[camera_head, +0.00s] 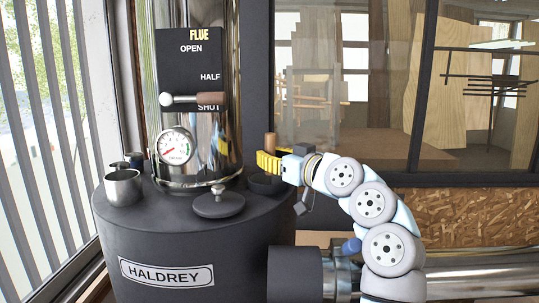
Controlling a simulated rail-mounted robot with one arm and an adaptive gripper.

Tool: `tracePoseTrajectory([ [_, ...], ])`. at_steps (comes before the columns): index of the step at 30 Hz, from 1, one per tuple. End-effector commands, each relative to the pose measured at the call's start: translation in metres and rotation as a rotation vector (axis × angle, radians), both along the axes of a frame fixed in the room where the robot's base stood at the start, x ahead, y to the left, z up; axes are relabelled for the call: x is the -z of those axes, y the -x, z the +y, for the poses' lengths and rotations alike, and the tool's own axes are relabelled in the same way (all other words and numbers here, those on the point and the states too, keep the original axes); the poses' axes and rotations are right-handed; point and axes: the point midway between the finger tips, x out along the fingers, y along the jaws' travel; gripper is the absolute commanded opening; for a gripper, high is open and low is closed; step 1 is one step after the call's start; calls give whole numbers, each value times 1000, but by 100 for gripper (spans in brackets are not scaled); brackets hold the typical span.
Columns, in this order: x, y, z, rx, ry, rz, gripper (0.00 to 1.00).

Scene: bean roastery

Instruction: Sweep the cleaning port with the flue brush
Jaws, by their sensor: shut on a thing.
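The flue brush shows as an upright brown wooden handle (270,143). My gripper (268,161), with yellow ribbed fingers, is shut on it, reaching in from the right. The brush's lower part is hidden behind the fingers and the rim below. The cleaning port (265,184) is a dark round collar on the right of the drum's top, directly under my gripper. I cannot tell how far the brush reaches into it. A dark round lid with a knob (217,204) lies on the drum's top, left of the port.
The dark drum (220,250) carries a HALDREY plate (167,273). A shiny flue pipe (210,140) rises behind with a dial gauge (175,146) and a lever (190,99) by the SHUT mark. Metal cups (123,188) stand at the left. A window lies behind my arm.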

Motion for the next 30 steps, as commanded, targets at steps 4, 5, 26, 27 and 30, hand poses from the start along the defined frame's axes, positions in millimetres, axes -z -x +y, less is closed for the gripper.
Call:
tracePoseTrajectory([
  [4, 2, -1, 5, -6, -2, 6, 0],
  [5, 2, -1, 5, -6, -1, 5, 0],
  [26, -52, 0, 9, -7, 0, 0, 0],
  [27, -54, 0, 9, -6, 0, 0, 0],
  [30, -61, -1, 8, -5, 0, 1, 0],
])
